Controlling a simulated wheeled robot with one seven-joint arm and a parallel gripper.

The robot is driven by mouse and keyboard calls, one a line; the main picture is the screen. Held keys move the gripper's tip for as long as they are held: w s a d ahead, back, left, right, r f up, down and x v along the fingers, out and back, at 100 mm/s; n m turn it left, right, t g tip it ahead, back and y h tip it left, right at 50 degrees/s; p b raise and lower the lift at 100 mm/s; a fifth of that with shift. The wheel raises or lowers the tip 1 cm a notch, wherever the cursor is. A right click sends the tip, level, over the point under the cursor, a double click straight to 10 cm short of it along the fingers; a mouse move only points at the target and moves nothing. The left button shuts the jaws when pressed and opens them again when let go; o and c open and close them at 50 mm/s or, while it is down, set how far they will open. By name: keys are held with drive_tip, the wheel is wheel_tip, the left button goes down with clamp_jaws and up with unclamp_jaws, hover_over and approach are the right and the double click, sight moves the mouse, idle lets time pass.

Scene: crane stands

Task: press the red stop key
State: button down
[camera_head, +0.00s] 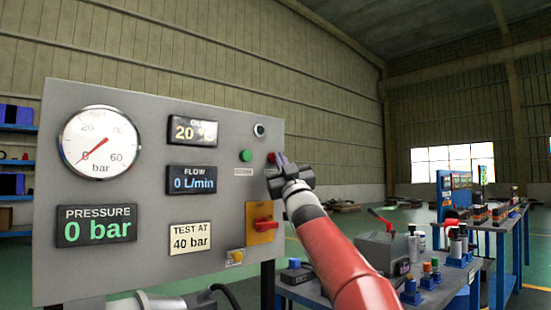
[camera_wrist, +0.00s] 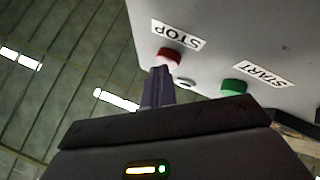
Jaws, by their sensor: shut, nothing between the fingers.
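The red stop key (camera_head: 271,157) sits on the grey panel near its right edge, right of the green start key (camera_head: 246,156). In the wrist view the red key (camera_wrist: 170,55) lies under the STOP label (camera_wrist: 178,36). My gripper (camera_head: 281,158) is shut and empty, its fingertips close to the red key. In the wrist view the fingertips (camera_wrist: 158,72) overlap the key's lower left edge. I cannot tell whether they touch it. The green key (camera_wrist: 233,87) is beside the START label, clear of the fingers.
The grey panel (camera_head: 150,255) carries a round gauge (camera_head: 99,142) and displays reading 0 bar and 0 L/min. A red switch on an orange plate (camera_head: 262,236) and a yellow key (camera_head: 237,255) are lower down. Benches with tools (camera_head: 460,275) stand to the right.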

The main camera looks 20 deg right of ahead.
idle(0.4)
drive_tip(key=shift+s+d+f+b, duration=0.1)
drive_tip(key=shift+s+d+b, duration=0.2)
drive_tip(key=shift+s+b, duration=0.35)
drive_tip(key=shift+s, duration=0.2)
drive_tip(key=shift+s+d+b, duration=0.3)
drive_tip(key=shift+s, duration=0.45)
drive_tip(key=shift+s+d+b, duration=0.25)
drive_tip(key=shift+s+d, duration=0.1)
drive_tip(key=shift+s, duration=0.4)
drive_tip(key=shift+s+d+b, duration=0.3)
drive_tip(key=shift+s, duration=0.45)
